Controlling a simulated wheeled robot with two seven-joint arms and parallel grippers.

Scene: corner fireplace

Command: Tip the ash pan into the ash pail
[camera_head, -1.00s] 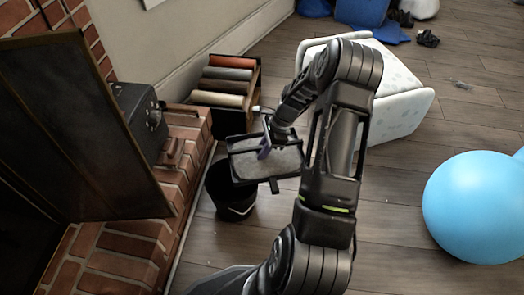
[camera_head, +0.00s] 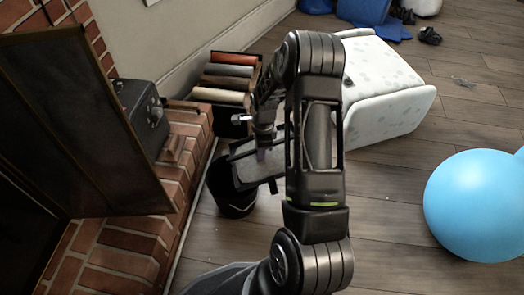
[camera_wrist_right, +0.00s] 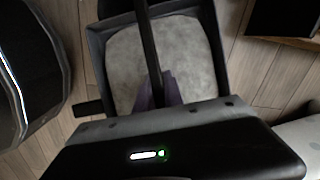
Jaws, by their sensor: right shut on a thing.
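The ash pan (camera_head: 247,170) is a dark, shallow rectangular tray with grey ash in it. My right gripper (camera_head: 261,154) is shut on the bar handle that runs over the pan; its purple fingertips (camera_wrist_right: 158,92) show in the wrist view. The pan is off the floor, and the ash (camera_wrist_right: 185,62) still lies in it. The black ash pail (camera_head: 232,206) stands on the floor, partly hidden by the pan's left part in the head view. In the wrist view, the pail (camera_wrist_right: 28,70) is left of the pan. My left gripper is out of view.
The brick hearth (camera_head: 165,200) and an open dark screen panel (camera_head: 85,120) are on the left. A crate of coloured rolls (camera_head: 225,85) stands behind. A white patterned box seat (camera_head: 385,90) and a blue ball (camera_head: 478,205) are on the right. Floor between is clear.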

